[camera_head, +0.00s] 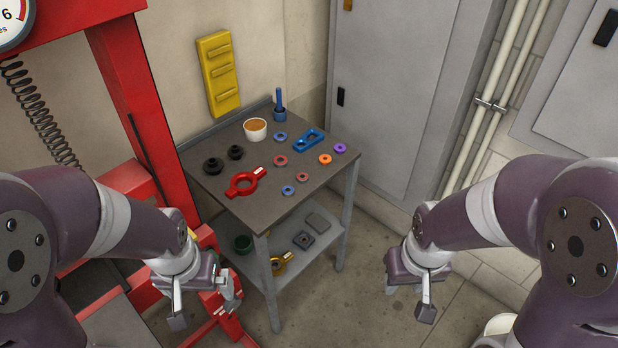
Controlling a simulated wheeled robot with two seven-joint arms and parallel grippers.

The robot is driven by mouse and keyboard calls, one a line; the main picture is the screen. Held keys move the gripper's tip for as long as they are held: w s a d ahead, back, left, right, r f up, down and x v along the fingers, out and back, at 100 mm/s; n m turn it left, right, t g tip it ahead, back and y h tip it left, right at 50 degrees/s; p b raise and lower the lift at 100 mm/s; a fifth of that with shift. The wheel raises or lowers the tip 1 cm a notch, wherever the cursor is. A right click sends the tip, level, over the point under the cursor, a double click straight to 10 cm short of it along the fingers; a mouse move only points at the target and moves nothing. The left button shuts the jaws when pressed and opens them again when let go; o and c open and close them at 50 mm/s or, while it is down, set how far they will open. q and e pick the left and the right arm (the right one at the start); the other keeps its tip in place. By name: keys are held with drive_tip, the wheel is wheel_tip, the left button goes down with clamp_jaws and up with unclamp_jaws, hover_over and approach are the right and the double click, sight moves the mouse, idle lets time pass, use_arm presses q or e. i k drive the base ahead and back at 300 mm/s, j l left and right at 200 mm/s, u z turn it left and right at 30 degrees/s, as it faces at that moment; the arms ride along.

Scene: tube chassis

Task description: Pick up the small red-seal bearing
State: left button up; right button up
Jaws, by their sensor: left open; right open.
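Two small red-ringed bearings lie flat on the grey cart's top (225,205). One red-ringed bearing (281,160) is near the middle, and a slightly smaller-looking red-ringed bearing (303,177) lies nearer the front right. At this size I cannot tell their seals clearly. My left gripper (204,302) is open and empty, low in front of the cart's left side. My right gripper (410,296) is open and empty, to the right of the cart. Both are apart from the bearings.
Near the bearings lie blue rings (288,190), an orange ring (325,159), a purple ring (340,148), a red clamp-like tool (245,182), a blue block (308,140), black parts (213,166) and a white cup (255,129). A red press frame (150,115) stands at left.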

sight(303, 178)
drive_tip(key=u, duration=2.25)
drive_tip(key=z, duration=2.25)
drive_tip(key=i+l+u, duration=0.5)
drive_tip(key=i+l, duration=0.35)
drive_tip(key=i+l+u, duration=0.2)
drive_tip(key=i+l, duration=0.15)
drive_tip(key=l, duration=0.15)
drive_tip(key=i+l+u, duration=0.25)
drive_tip(key=l, duration=0.35)
drive_tip(key=i, duration=0.1)
